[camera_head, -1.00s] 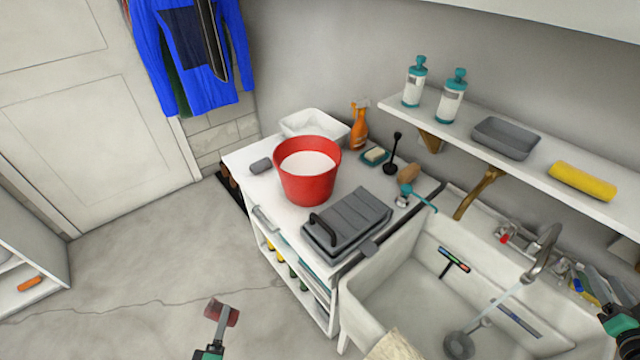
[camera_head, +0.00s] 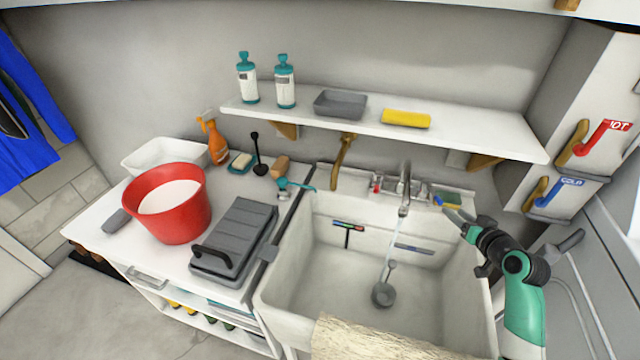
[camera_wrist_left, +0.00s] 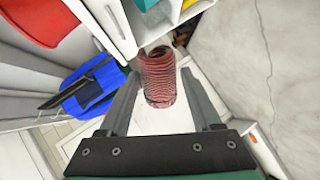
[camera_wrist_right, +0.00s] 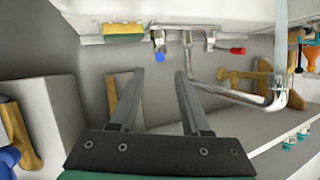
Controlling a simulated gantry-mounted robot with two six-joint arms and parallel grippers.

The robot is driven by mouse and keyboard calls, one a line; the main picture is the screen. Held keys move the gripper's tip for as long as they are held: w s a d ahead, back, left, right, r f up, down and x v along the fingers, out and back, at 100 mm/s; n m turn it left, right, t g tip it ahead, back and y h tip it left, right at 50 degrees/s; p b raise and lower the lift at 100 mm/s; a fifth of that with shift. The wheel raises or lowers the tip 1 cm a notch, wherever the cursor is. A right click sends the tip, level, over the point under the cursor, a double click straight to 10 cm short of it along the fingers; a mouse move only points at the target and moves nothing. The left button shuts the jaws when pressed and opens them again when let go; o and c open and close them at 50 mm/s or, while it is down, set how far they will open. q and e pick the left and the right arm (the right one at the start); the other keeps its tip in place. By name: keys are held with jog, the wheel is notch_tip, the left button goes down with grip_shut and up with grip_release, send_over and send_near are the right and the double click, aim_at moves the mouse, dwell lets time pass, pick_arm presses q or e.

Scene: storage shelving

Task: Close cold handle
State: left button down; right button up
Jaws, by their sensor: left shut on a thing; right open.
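The sink tap has a blue-tipped handle (camera_head: 438,200) on the right and a red-tipped handle (camera_head: 377,187) on the left. Its metal spout (camera_head: 404,208) pours a stream of water into the sink (camera_head: 335,265). My right gripper (camera_head: 452,212) is open beside the blue handle. In the right wrist view the blue tip (camera_wrist_right: 159,57) appears just beyond and between the open fingertips (camera_wrist_right: 159,73), apparently not gripped. The red tip also shows there (camera_wrist_right: 238,50). My left gripper (camera_wrist_left: 162,78) is out of the head view; its wrist view shows it shut on a red ribbed cylinder (camera_wrist_left: 158,85).
Wall levers labelled HOT (camera_head: 600,142) and COLD (camera_head: 551,192) are at the right. A shelf (camera_head: 480,132) with bottles overhangs the tap. A red bucket (camera_head: 178,222) stands on the left counter.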

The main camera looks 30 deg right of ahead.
aim_at(439, 199)
jog(key=b+x, duration=0.5)
jog(key=x, duration=0.5)
pick_arm(q)
notch_tip(439, 199, down, 6)
jog(key=shift+f, duration=0.15)
pick_arm(e)
jog(key=shift+c, duration=0.2)
grip_shut()
dwell(0.5)
